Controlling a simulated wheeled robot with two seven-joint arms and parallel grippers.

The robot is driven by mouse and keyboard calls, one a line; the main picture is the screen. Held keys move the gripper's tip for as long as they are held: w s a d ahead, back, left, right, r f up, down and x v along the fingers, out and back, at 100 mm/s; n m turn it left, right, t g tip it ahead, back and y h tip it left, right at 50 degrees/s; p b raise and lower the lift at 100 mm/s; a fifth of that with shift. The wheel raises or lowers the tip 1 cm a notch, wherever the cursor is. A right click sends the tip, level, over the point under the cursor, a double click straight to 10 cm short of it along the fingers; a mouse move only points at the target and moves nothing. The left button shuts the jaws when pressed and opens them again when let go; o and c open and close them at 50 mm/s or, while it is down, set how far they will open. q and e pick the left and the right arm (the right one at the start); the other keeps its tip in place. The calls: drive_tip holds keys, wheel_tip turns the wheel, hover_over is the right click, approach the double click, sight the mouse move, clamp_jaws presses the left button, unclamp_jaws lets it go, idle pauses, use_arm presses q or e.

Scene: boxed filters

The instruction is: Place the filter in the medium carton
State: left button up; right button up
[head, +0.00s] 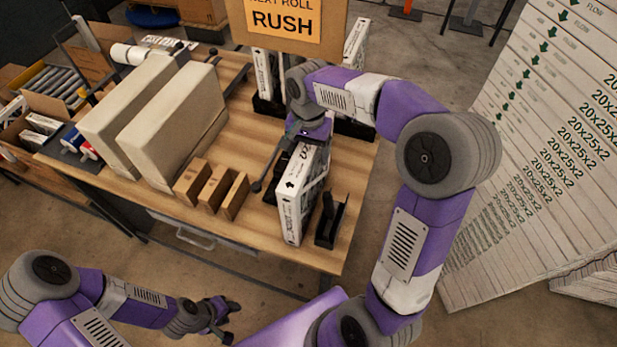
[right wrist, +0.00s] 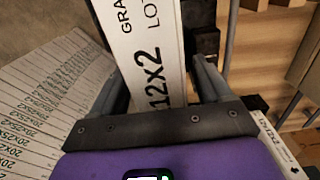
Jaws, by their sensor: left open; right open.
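A white boxed filter (head: 302,192) with black print stands upright on its edge in a black holder (head: 330,218) near the table's front right. In the right wrist view the filter (right wrist: 145,50) reads "12X2" and lies between my fingers. My right gripper (head: 305,148) is over the filter's top, open, with its fingers on either side of it; contact cannot be told. My left gripper (head: 222,318) is open and empty, low in front of the table. Large beige boxes (head: 185,122) and small brown boxes (head: 214,187) stand at the left; which is the medium carton I cannot tell.
More filters stand in black holders behind, one at the back (head: 266,75). A "RUSH" sign (head: 290,22) rises at the back. Tall stacks of filters (head: 545,130) stand right of the table (head: 240,120).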

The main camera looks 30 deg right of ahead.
drive_tip(key=c, duration=1.4)
clamp_jaws()
drive_tip(key=shift+r, duration=0.1)
